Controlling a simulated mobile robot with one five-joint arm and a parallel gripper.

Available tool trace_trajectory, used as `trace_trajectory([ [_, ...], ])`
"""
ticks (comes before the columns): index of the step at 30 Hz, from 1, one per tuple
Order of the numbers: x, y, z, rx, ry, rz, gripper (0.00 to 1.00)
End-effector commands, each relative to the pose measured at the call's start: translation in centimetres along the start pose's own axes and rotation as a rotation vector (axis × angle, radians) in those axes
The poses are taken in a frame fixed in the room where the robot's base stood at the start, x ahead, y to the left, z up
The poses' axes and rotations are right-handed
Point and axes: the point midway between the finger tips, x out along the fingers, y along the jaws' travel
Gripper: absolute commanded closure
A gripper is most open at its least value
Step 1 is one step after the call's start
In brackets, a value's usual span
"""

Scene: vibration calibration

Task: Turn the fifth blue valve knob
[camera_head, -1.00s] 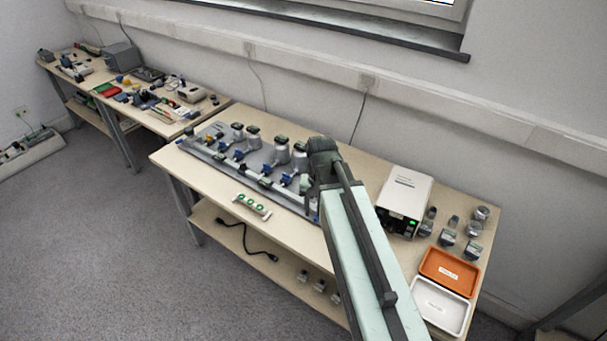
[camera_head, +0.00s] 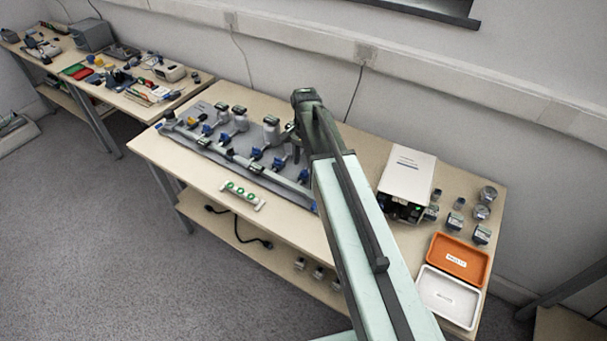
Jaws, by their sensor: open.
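A grey manifold panel (camera_head: 190,143) lies along the left part of the bench, with a row of blue valve knobs. One blue knob (camera_head: 225,138) is mid-row, another blue knob (camera_head: 257,153) is to its right, and a further blue knob (camera_head: 279,163) is close to my gripper. My gripper (camera_head: 297,152) points down over the right part of the panel, open and small in view. I cannot tell whether it touches anything.
A white instrument box (camera_head: 407,175) stands right of my arm. Small metal parts (camera_head: 482,212), an orange tray (camera_head: 460,258) and a white tray (camera_head: 447,297) are at the bench's right. A strip with green buttons (camera_head: 242,195) lies at the front edge. The wall is behind.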

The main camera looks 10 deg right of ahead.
Motion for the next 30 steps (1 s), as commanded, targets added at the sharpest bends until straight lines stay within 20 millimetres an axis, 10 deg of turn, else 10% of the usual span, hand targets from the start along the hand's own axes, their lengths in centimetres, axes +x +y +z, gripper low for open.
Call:
trace_trajectory([
  [4, 3.1, -0.1, 0.1, -0.002, 0.000, 0.000, 0.51],
  [13, 3.2, -0.1, 0.1, -0.003, 0.000, 0.000, 0.51],
  [19, 3.2, -0.1, 0.1, -0.003, 0.000, 0.000, 1.00],
  [30, 3.2, -0.2, 0.2, -0.052, 0.000, 0.000, 1.00],
])
